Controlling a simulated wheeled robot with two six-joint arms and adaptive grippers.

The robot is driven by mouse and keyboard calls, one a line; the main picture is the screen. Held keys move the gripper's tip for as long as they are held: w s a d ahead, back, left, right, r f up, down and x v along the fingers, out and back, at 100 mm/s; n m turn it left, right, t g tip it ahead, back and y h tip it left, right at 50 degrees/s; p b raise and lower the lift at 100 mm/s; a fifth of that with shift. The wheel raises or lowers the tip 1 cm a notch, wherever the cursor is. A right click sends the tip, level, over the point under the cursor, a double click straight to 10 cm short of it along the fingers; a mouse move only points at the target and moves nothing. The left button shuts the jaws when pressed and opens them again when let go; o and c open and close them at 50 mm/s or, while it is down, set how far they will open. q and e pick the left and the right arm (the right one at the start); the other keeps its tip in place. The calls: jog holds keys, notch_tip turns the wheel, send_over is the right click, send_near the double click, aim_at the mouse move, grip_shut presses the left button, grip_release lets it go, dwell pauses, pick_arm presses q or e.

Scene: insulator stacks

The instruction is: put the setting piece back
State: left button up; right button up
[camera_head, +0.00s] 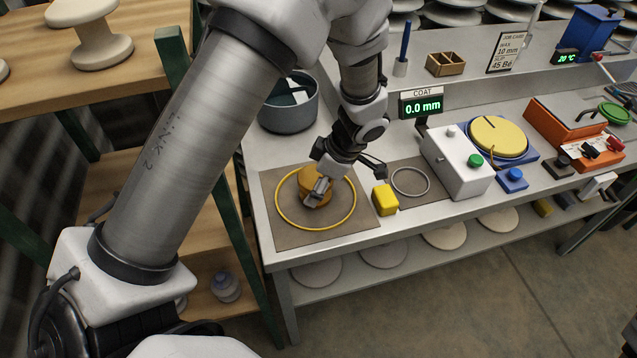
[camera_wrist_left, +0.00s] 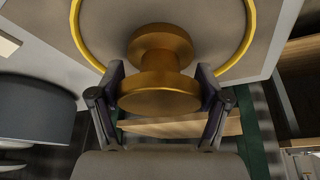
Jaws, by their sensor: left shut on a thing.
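The setting piece looks to be the brass spool-shaped piece (camera_head: 313,190), seen in the head view over the brown mat (camera_head: 285,233), inside the yellow ring (camera_head: 280,215). In the left wrist view the brass piece (camera_wrist_left: 160,90) has two wide flanges and a narrow waist. My left gripper (camera_head: 318,190) is shut on it, with a finger on each side of the nearer flange, as the left wrist view (camera_wrist_left: 160,95) shows. I cannot tell whether the piece touches the mat. My right gripper is not in view.
A yellow block (camera_head: 384,200) stands close right of the ring, beside a grey ring (camera_head: 411,181) on another mat. A white box with a green button (camera_head: 455,160) is further right. A dark round bin (camera_head: 288,108) stands behind left. The bench's front edge is near.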

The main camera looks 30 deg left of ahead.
pick_arm(q)
jog(key=shift+f, duration=0.1)
jog(key=o, duration=1.6)
jog(key=v, duration=1.2)
jog(key=shift+r, duration=0.2)
